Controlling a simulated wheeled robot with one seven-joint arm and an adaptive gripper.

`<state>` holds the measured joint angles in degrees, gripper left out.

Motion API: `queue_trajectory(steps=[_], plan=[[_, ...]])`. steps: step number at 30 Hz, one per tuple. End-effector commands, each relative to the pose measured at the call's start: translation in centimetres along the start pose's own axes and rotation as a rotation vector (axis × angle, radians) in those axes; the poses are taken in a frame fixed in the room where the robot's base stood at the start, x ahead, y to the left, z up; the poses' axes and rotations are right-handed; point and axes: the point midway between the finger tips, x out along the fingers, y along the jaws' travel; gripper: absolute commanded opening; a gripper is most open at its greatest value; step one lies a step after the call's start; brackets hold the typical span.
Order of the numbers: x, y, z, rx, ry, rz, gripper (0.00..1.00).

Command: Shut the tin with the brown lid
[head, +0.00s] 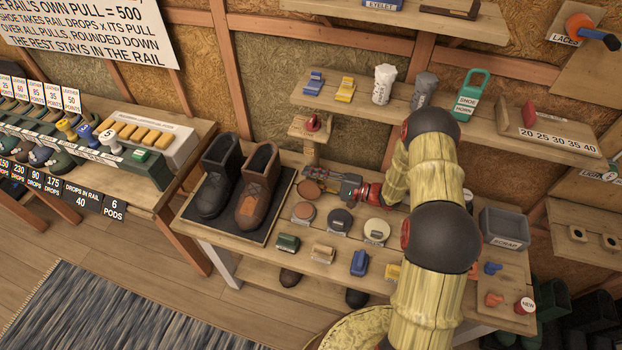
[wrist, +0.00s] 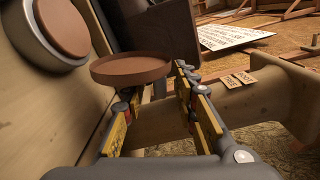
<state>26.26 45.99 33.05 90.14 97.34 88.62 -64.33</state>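The brown lid (head: 308,188), a shallow round cap, is held tilted at the tips of my gripper (head: 328,181), above the worktable and right of the boots. In the wrist view, the lid (wrist: 130,68) is at the fingertips (wrist: 163,85), by its right edge; the exact contact is partly hidden. An open silver tin with brown polish (head: 303,212) stands on the table just in front of the lid. In the wrist view, the tin (wrist: 50,30) is at the upper left, apart from the lid.
A dark tin (head: 340,221) and a pale tin (head: 376,231) stand to the right. Brushes and blocks lie along the front. Black and brown boots (head: 256,190) stand on a dark mat at left. A wooden post with a small shelf (head: 312,130) rises behind my gripper.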

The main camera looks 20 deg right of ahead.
Motion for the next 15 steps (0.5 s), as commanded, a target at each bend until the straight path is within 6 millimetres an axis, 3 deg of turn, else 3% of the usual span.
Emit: queue_trajectory(steps=[4, 15], plan=[[-0.03, -0.01, 0.0, 0.0, 0.0, 0.0, 0.28], [-0.05, 0.01, 0.0, 0.0, 0.0, 0.0, 0.07]])
